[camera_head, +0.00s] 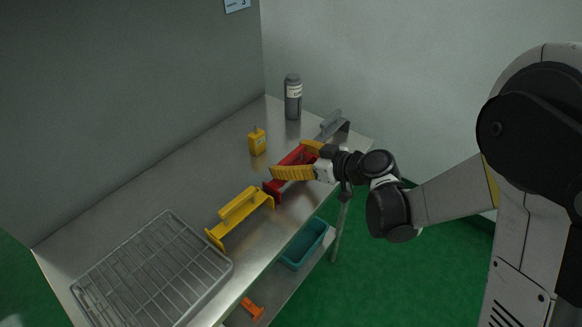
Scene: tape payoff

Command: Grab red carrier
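The red carrier (273,190) stands on the metal bench near its front edge, in the right half of the bench. My gripper (286,159) reaches in from the right at the carrier. Its two yellow fingers are spread apart, one toward the near end of the carrier and one toward its far side. The fingers and wrist hide part of the carrier's top and right side. I cannot tell whether either finger touches it.
A yellow carrier (239,212) and a wire rack (152,273) stand to the left. A grey carrier (331,124), a grey bottle (293,97) and a yellow bottle (257,142) are behind. A teal bin (304,244) and an orange item (252,308) lie on the lower shelf.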

